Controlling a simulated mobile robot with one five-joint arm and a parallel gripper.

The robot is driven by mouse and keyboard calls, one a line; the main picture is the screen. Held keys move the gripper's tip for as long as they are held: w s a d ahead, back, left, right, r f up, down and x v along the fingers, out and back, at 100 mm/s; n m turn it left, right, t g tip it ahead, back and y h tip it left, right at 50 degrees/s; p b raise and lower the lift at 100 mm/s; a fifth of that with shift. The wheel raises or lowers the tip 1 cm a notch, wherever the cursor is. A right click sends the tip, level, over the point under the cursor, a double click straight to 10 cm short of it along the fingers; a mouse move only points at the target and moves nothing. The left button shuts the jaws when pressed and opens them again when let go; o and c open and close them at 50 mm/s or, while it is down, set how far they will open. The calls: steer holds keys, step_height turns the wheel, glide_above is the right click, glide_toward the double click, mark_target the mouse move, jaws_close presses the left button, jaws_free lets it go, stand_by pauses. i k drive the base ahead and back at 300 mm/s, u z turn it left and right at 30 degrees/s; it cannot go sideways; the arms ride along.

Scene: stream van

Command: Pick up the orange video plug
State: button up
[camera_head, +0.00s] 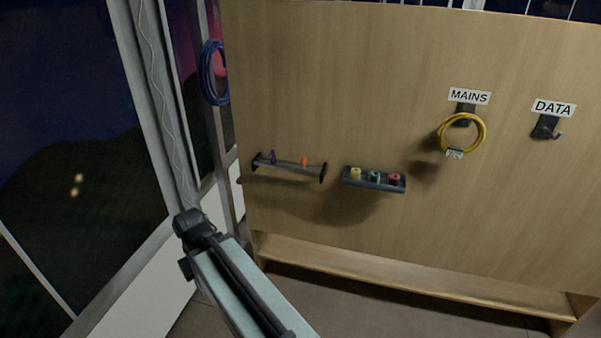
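The orange video plug (304,160) is a small orange piece on a narrow dark rack (288,169) fixed to the wooden panel, left of the picture's middle. A small purple plug (273,157) sits on the same rack to its left. Nothing touches the orange plug. My arm reaches in from the bottom, and its dark upper end is below and left of the rack, well apart from it. No gripper fingers can be made out.
A dark tray (373,185) with yellow, green and red pieces is right of the rack. A yellow cable coil (462,133) hangs under the MAINS label; the DATA hook (546,127) is bare. A blue coil (213,73) hangs left. A wooden ledge (400,269) runs below.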

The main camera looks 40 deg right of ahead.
mark_target(303, 167)
steer(key=u, duration=0.3)
steer(key=k, duration=1.05)
steer(key=u, duration=0.5)
steer(key=i, duration=1.35)
steer(key=z, duration=0.6)
steer(key=i, duration=1.1)
steer(key=z, duration=0.6)
steer(key=k, duration=0.9)
steer(key=z, duration=0.3)
steer(key=i, duration=0.7)
steer(key=u, duration=0.25)
steer(key=k, duration=0.7)
steer(key=z, duration=0.15)
steer(key=i, duration=0.9)
